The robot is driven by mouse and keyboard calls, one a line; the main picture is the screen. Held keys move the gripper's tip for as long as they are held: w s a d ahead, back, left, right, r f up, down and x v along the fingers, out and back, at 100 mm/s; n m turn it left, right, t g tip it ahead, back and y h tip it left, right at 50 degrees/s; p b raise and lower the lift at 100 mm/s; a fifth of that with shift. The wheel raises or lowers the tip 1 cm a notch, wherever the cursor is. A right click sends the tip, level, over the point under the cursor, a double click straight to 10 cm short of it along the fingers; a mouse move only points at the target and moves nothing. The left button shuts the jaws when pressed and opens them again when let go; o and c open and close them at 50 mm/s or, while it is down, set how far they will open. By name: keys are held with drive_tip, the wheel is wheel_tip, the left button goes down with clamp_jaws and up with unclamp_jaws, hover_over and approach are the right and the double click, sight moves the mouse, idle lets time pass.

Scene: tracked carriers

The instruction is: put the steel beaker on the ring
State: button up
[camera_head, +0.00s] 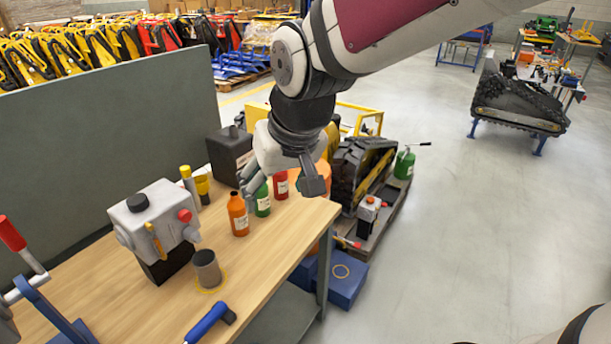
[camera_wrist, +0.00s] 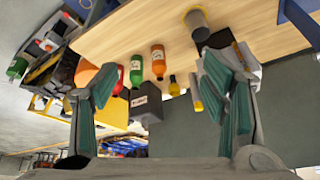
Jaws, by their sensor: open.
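The steel beaker (camera_head: 207,268) stands upright near the front of the wooden bench. A thin yellow ring (camera_head: 212,289) shows on the bench around its base; I cannot tell whether the beaker is centred in it. Another thin yellowish ring (camera_head: 341,271) is on top of a blue box beside the bench. In the wrist view the beaker (camera_wrist: 197,22) is at the top, right of centre, beyond my fingers. My gripper (camera_head: 281,180) is open and empty, above the far right part of the bench, apart from the beaker. Both fingers show in the wrist view (camera_wrist: 158,86).
A grey machine box (camera_head: 158,222) stands left of the beaker. Orange (camera_head: 238,214) and green (camera_head: 262,198) bottles stand near my gripper. A blue-handled tool (camera_head: 207,322) lies in front. The blue box (camera_head: 345,289) sits lower, right of the bench. Floor to the right is clear.

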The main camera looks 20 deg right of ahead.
drive_tip(key=s+d+r, duration=0.2)
drive_tip(key=s+d, duration=0.1)
drive_tip(key=s, duration=0.4)
drive_tip(key=s+d+r+h, duration=0.1)
drive_tip(key=s+d+r, duration=0.1)
drive_tip(key=s, duration=0.5)
drive_tip(key=shift+s+d+m+t, duration=0.2)
drive_tip(key=shift+d+m+t, duration=0.15)
drive_tip(key=shift+d, duration=0.25)
